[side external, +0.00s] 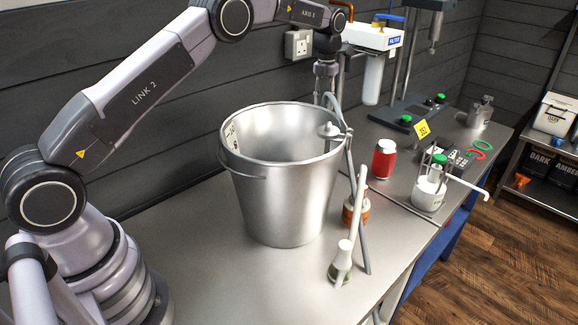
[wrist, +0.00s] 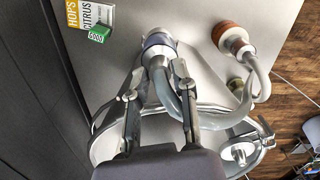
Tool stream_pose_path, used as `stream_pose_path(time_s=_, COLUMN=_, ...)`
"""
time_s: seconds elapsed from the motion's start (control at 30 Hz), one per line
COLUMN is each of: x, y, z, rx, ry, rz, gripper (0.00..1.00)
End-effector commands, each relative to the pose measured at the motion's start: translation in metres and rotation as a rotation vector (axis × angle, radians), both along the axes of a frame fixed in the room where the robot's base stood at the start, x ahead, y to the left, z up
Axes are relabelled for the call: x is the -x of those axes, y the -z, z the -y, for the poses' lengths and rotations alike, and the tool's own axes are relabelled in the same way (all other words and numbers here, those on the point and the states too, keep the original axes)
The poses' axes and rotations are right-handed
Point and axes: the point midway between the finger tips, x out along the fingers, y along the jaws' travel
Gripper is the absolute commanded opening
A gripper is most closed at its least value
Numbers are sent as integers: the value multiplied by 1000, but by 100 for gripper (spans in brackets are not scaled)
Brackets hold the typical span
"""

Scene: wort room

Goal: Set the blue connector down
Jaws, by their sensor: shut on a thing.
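The blue connector (wrist: 160,42) shows in the wrist view as a pale end piece with a blue-violet ring, on a grey hose (wrist: 168,95). My gripper (wrist: 156,72) is shut on it, with one finger on each side. The connector's end is over the grey bench top; I cannot tell if it touches. In the side view my gripper (side external: 326,84) points down behind the steel bucket (side external: 285,205), whose rim hides the connector and fingertips. An orange connector (wrist: 233,36) stands on the bench to the right; it also shows in the side view (side external: 356,212).
The bucket rim (wrist: 98,152) lies close under my gripper. A flask (side external: 342,262), a red can (side external: 383,160) and a white beaker (side external: 428,196) stand right of the bucket.

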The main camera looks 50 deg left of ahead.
Motion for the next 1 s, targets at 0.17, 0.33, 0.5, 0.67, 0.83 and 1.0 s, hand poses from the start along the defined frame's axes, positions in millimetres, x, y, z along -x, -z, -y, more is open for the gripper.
stream_pose_path(time_s=0.17, x=18, y=9, z=-41, rx=1, ry=-88, rz=-5, gripper=0)
stream_pose_path(time_s=0.33, x=62, y=32, z=-100, rx=3, ry=-235, rz=-5, gripper=0)
stream_pose_path(time_s=0.5, x=127, y=55, z=-151, rx=4, ry=-399, rz=-2, gripper=0)
stream_pose_path(time_s=0.67, x=201, y=72, z=-182, rx=4, ry=-554, rz=-1, gripper=0)
stream_pose_path(time_s=0.83, x=278, y=84, z=-192, rx=4, ry=-700, rz=0, gripper=0)
stream_pose_path(time_s=1.0, x=332, y=90, z=-187, rx=3, ry=-801, rz=0, gripper=0)
